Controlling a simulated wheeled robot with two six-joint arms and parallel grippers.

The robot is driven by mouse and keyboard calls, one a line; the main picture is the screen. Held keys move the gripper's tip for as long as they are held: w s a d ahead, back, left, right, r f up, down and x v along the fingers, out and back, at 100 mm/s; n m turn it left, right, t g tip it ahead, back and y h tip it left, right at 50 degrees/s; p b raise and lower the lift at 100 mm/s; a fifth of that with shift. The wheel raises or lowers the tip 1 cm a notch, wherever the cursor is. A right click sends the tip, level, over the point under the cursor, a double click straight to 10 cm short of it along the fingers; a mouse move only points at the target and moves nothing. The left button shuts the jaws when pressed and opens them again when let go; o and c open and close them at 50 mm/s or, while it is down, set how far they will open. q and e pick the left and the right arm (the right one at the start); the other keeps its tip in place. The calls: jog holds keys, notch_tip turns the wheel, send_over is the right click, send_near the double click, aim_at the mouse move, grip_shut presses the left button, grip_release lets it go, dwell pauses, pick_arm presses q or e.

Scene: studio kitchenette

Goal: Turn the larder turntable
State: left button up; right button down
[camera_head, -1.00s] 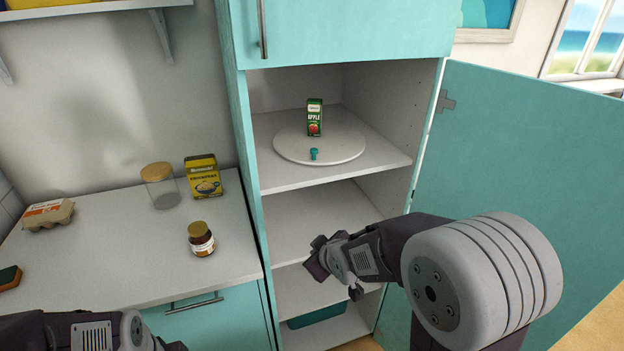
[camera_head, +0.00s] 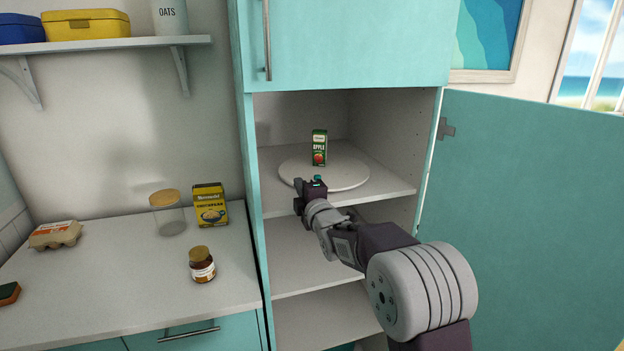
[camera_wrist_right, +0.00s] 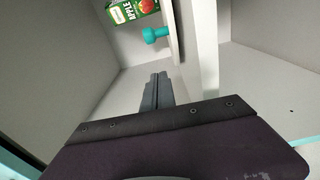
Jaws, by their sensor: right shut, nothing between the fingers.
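The white round turntable (camera_head: 345,174) lies on the upper shelf of the open larder, and its edge shows in the right wrist view (camera_wrist_right: 172,35). A green apple juice carton (camera_head: 319,148) stands on it towards the back; it also shows in the right wrist view (camera_wrist_right: 130,10). A small teal knob (camera_head: 318,179) is at the turntable's front edge, partly hidden in the head view, and clear in the right wrist view (camera_wrist_right: 155,35). My right gripper (camera_head: 310,186) is shut and empty at the shelf front, its fingertips (camera_wrist_right: 157,80) close to the knob but apart from it. My left gripper is out of view.
The larder door (camera_head: 530,210) stands open at the right. Lower larder shelves look empty. The counter (camera_head: 120,285) at left holds a jar (camera_head: 202,264), a yellow box (camera_head: 210,205), a glass jar (camera_head: 167,212) and an egg carton (camera_head: 55,235).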

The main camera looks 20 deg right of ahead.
jog(key=w+p, duration=0.1)
jog(key=w, duration=0.2)
jog(key=shift+w+d, duration=0.1)
jog(key=shift+d, duration=0.05)
jog(key=shift+s+d, duration=0.25)
jog(key=shift+d, duration=0.35)
jog(key=shift+s+d, duration=0.25)
jog(key=shift+d, duration=0.35)
jog(key=shift+s+d+p, duration=0.25)
jog(key=shift+d+p, duration=0.05)
jog(key=shift+d, duration=0.15)
jog(key=shift+w+f, duration=0.15)
jog(key=shift+a, duration=0.1)
jog(key=shift+d, duration=0.2)
